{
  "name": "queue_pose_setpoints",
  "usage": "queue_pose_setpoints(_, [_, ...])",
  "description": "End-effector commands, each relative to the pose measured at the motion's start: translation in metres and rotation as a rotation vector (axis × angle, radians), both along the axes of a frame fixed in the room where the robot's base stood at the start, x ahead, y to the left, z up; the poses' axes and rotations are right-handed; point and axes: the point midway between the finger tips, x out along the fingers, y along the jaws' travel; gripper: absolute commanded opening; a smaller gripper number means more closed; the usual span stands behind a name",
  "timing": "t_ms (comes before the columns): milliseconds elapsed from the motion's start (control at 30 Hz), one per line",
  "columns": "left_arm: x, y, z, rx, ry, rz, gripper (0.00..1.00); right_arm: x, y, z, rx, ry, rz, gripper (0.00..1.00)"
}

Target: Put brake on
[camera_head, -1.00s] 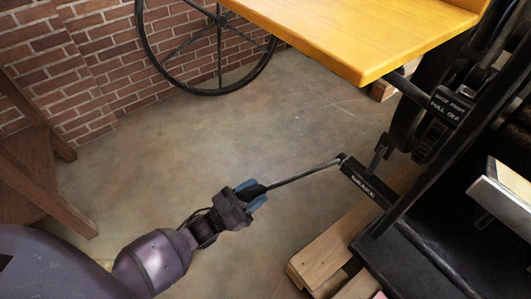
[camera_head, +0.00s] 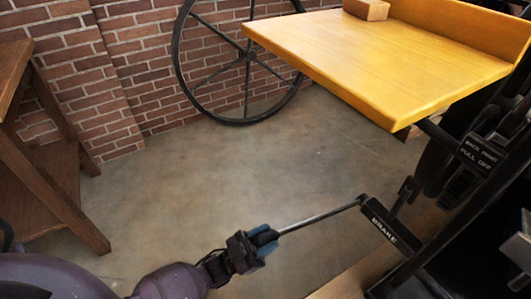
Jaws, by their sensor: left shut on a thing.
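The brake lever is a thin metal rod (camera_head: 318,216) with a dark grip at its left end. Its right end meets a black block labelled BRAKE (camera_head: 391,226) on the black press frame. My left gripper (camera_head: 264,240), with blue-grey fingertips, is shut on the dark grip of the lever. The fingers hide part of the grip. My right gripper is not in view.
A yellow wooden board (camera_head: 390,60) with a small wooden block (camera_head: 366,9) juts out above the lever. A spoked wheel (camera_head: 248,60) leans by the brick wall. A wooden table (camera_head: 55,180) stands at left. The floor between is clear.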

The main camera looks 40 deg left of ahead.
Motion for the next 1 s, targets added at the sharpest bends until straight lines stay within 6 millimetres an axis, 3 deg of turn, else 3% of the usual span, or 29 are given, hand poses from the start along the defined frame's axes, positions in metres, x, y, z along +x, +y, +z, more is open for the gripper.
queue_pose_setpoints(33, [-0.004, 0.002, -0.009, 0.006, 0.024, 0.005, 0.41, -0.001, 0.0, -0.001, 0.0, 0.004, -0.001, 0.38])
queue_pose_setpoints(200, [-0.003, 0.001, -0.007, 0.005, 0.02, 0.003, 0.62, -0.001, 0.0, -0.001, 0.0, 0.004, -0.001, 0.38])
queue_pose_setpoints(567, [-0.006, 0.003, -0.008, 0.004, 0.015, 0.002, 0.62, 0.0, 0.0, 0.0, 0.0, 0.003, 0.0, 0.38])
queue_pose_setpoints(1000, [-0.06, 0.033, -0.047, 0.007, 0.018, 0.002, 0.62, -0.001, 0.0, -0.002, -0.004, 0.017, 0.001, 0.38])
